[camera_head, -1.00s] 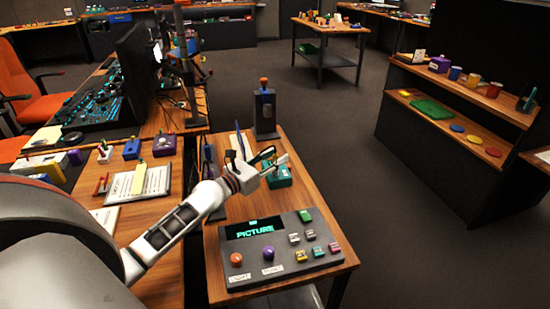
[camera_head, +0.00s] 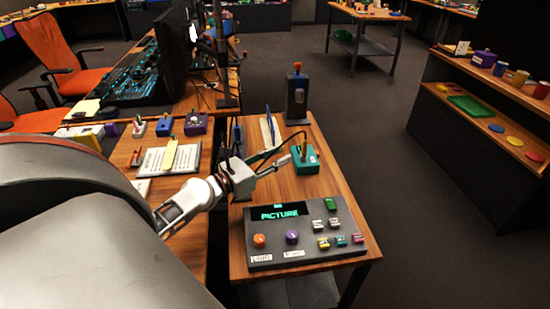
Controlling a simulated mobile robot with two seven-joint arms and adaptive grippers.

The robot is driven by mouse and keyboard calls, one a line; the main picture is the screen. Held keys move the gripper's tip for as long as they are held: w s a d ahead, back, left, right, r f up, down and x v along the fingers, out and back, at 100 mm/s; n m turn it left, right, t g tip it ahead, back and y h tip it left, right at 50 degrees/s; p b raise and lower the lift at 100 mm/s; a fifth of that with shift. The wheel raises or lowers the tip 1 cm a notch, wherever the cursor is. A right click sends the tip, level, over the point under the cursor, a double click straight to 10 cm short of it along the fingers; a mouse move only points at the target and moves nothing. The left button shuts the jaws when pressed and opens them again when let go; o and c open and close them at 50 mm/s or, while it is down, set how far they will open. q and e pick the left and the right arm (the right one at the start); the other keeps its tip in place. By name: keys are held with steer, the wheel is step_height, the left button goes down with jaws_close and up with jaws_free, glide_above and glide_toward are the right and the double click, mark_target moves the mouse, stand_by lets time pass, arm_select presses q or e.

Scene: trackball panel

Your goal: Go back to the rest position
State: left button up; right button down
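My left gripper (camera_head: 285,150) reaches in from the left over the small wooden table (camera_head: 338,187). Its two fingers look spread apart with nothing seen between them. The gripper is beyond the grey panel and just left of a teal box with a stick (camera_head: 306,159); I cannot tell whether it touches the box. The grey panel (camera_head: 271,238) has a lit display reading "PICTURE" (camera_head: 279,213), an orange knob (camera_head: 259,240), a purple knob (camera_head: 292,237), a green button (camera_head: 330,203) and several small switches. My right gripper is not in view.
A dark upright device with an orange top (camera_head: 297,97) stands at the table's far end. Left is a desk with a notepad (camera_head: 170,158), small control boxes and a monitor. A shelf unit (camera_head: 470,135) stands right, with open floor (camera_head: 375,130) between.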

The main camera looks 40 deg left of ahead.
arm_select(q)
steer(key=shift+s+a, duration=0.1)
steer(key=shift+s, duration=0.2)
stand_by(0.4)
